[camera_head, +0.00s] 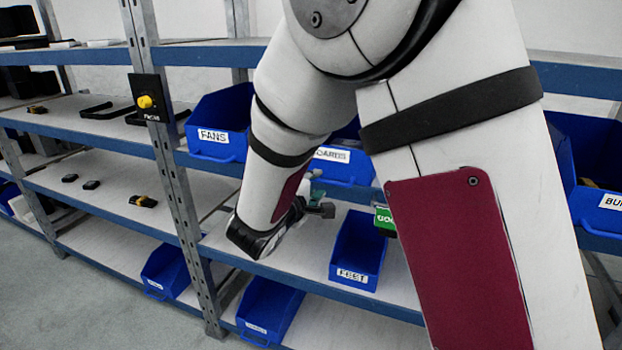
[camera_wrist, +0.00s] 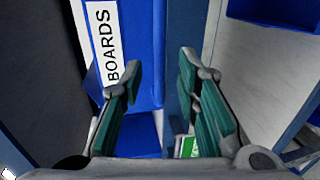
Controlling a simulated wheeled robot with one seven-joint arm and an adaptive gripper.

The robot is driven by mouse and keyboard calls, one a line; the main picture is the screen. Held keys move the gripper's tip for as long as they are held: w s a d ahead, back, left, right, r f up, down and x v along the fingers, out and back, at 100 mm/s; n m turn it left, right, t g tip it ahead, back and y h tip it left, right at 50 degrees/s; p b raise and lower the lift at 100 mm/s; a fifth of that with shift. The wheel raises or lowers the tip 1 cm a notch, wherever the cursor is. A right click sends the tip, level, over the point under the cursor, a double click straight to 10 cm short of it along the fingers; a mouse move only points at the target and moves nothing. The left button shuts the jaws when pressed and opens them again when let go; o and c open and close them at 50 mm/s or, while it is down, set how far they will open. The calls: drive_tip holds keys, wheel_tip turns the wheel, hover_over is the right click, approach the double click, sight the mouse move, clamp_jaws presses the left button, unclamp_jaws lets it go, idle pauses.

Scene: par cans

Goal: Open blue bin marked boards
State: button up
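The blue bin marked BOARDS (camera_head: 343,172) sits on the middle shelf, its left part and top hidden behind my arm. In the wrist view the bin (camera_wrist: 143,50) and its white BOARDS label fill the space beyond the left finger. My gripper (camera_head: 319,199) is just below the bin's front in the head view. In the wrist view my gripper (camera_wrist: 160,75) is open, with its two green-padded fingers apart and nothing held. The bin's edge and the blue shelf edge lie beyond the gap; whether a finger touches the bin I cannot tell.
A FANS bin (camera_head: 222,122) stands left on the same shelf, and another blue bin (camera_head: 600,190) at the right. A FEET bin (camera_head: 358,249) is on the shelf below. A green sign (camera_head: 384,219) is close right of my gripper. A metal upright (camera_head: 168,160) stands left.

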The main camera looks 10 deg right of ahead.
sight(318, 181)
drive_tip(key=shift+x, duration=1.9)
drive_tip(key=shift+c, duration=0.6)
clamp_jaws()
